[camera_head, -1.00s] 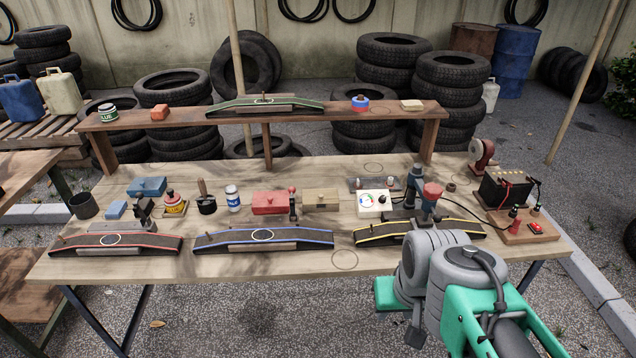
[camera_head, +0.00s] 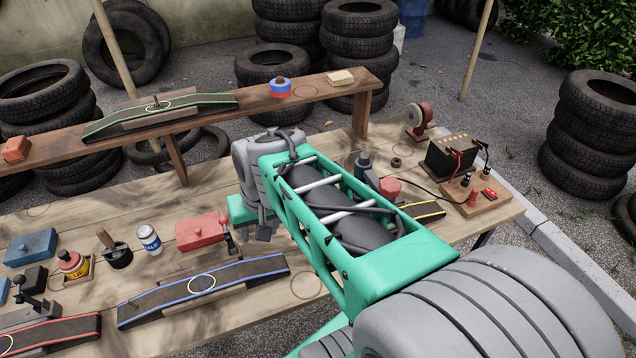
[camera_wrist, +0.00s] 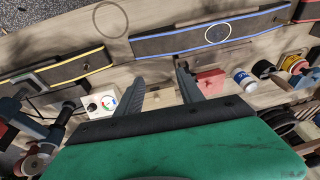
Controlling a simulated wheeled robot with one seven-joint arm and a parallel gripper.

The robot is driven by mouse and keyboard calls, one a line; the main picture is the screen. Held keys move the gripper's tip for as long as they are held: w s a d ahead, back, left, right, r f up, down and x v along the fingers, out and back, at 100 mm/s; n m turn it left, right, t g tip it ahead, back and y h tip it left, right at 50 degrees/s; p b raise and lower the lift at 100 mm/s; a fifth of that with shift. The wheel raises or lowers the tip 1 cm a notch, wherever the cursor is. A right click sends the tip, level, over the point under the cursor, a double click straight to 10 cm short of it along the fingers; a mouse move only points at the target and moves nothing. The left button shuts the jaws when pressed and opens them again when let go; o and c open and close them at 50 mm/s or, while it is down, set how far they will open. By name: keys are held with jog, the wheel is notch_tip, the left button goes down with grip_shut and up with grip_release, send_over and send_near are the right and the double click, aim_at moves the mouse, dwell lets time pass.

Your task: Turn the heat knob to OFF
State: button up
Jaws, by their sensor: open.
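The heat knob is on a small white box (camera_wrist: 102,102) with a red and green dial face, left of centre in the wrist view. A small dark knob (camera_wrist: 91,107) shows on the box's face; I cannot read its setting. My gripper (camera_wrist: 158,80) is open and empty, with its two dark fingers apart over the tabletop, to the right of the white box in that view. In the head view, part of my gripper (camera_head: 262,224) shows above the bench, and my arm hides the white box.
A yellow-edged ramp (camera_wrist: 62,70) and a blue-edged ramp (camera_wrist: 205,35) lie near the box. A red box (camera_wrist: 208,82) and a white jar (camera_wrist: 243,80) stand to the right. A black battery (camera_head: 452,157) with cables and a raised shelf (camera_head: 315,92) are behind.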

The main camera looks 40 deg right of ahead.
jog(key=w+d+f+m+p, duration=0.15)
jog(key=d+m, duration=0.25)
jog(key=d, duration=0.5)
jog(key=w+d+f+m+t+y+p, duration=0.1)
jog(key=d+m+p, duration=0.15)
jog(key=d, duration=0.65)
jog(key=w+d+f+m+p, duration=0.1)
jog(key=d+f+m, duration=0.1)
jog(key=d+m, duration=0.5)
jog(key=shift+n, duration=0.95)
jog(key=f, duration=0.2)
jog(key=w+d+f, duration=0.1)
jog(key=f, duration=0.1)
jog(key=w+f+p, duration=0.1)
jog(key=f, duration=0.1)
jog(key=shift+w+d+f, duration=0.15)
jog(key=shift+d+f, duration=0.05)
jog(key=shift+f, duration=0.1)
jog(key=shift+w+f, duration=0.1)
jog(key=shift+f, duration=0.2)
jog(key=shift+c, duration=0.4)
grip_shut()
